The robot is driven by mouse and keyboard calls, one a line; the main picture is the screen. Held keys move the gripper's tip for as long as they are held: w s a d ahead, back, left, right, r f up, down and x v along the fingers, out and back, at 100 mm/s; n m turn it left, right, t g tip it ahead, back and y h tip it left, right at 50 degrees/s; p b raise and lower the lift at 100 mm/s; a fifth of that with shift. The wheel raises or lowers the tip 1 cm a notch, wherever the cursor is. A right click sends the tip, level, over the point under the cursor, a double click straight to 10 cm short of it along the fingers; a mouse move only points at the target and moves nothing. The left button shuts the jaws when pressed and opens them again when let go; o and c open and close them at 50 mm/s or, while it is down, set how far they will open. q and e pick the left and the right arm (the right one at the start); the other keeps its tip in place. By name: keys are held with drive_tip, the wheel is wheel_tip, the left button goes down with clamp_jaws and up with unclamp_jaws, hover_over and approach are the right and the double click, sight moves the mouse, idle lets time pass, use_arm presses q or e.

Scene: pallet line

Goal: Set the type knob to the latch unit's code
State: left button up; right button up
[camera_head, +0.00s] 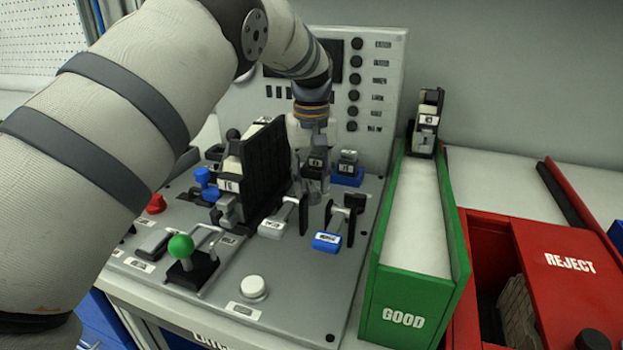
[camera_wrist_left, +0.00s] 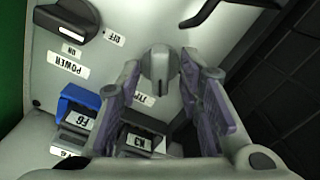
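My left gripper (camera_head: 312,185) reaches down to the panel in the head view, which hides its fingertips. In the left wrist view its two fingers (camera_wrist_left: 160,78) are open, one on each side of a small grey knob (camera_wrist_left: 158,72), with a gap on both sides. A partly hidden label, seemingly starting "TY", lies beside this knob. Blocks with small code labels stand near: one with a blue base (camera_head: 347,177) and a darker one (camera_wrist_left: 138,143). A labelled unit (camera_head: 427,123) sits at the far end of the green chute. I cannot tell which piece is the latch unit. My right gripper is out of view.
A black power knob (camera_wrist_left: 68,22) sits beside the grey knob. A tall black plate (camera_head: 264,165) stands close to the gripper. Levers, a green ball handle (camera_head: 181,246) and a white button (camera_head: 253,287) are in front. The green GOOD chute (camera_head: 405,305) and red REJECT bin (camera_head: 565,265) lie right.

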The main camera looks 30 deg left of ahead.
sight(312, 185)
use_arm(q)
wheel_tip(312, 185, up, 12)
idle(0.3)
